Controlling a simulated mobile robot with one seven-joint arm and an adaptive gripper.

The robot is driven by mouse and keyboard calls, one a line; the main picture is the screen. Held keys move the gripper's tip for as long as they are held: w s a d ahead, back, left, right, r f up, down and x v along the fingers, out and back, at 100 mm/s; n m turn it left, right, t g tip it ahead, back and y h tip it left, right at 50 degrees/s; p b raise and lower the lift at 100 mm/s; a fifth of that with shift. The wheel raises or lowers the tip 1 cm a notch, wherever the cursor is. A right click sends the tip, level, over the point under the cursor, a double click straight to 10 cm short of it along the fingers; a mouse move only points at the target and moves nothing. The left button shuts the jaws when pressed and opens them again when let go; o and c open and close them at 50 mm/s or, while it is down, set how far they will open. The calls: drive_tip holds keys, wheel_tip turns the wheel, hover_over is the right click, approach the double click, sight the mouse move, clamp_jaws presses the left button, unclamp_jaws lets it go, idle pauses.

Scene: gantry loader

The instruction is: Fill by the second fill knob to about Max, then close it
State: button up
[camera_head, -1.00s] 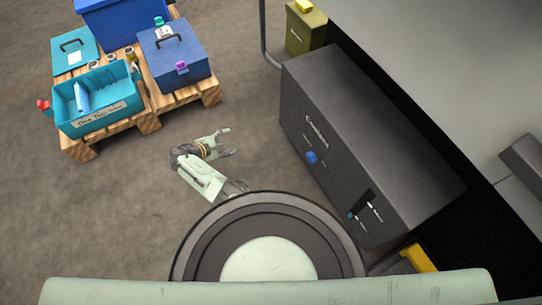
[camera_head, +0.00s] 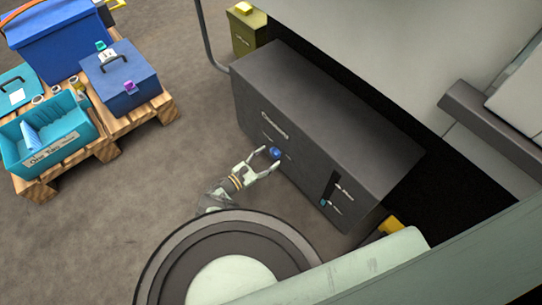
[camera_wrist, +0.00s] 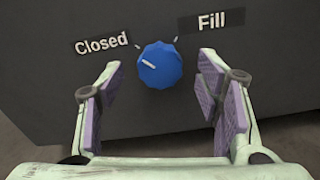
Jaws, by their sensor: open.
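The blue fill knob (camera_head: 275,153) sits on the front face of the dark grey coolant tank (camera_head: 330,125). In the wrist view the knob (camera_wrist: 160,66) has a white pointer line aimed up-left toward the "Closed" label (camera_wrist: 101,43); the "Fill" label (camera_wrist: 211,22) is up-right of it. My gripper (camera_head: 266,160) is open with its fingers at either side of the knob, apart from it; in the wrist view they frame it left and right. The level gauge (camera_head: 329,188) is a dark slot with two white marks and a small teal area at its bottom. The mark lettering is too small to read.
A pallet (camera_head: 108,147) with a teal bin (camera_head: 75,150) and blue toolboxes stands at left. An olive box (camera_head: 246,32) stands behind the tank. A grey pipe (camera_head: 204,40) runs down beside it. The floor between pallet and tank is clear.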

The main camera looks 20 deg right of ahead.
drive_tip(key=shift+x, duration=1.1)
drive_tip(key=shift+c, duration=0.6)
drive_tip(key=c, duration=1)
drive_tip(key=shift+c, duration=0.2)
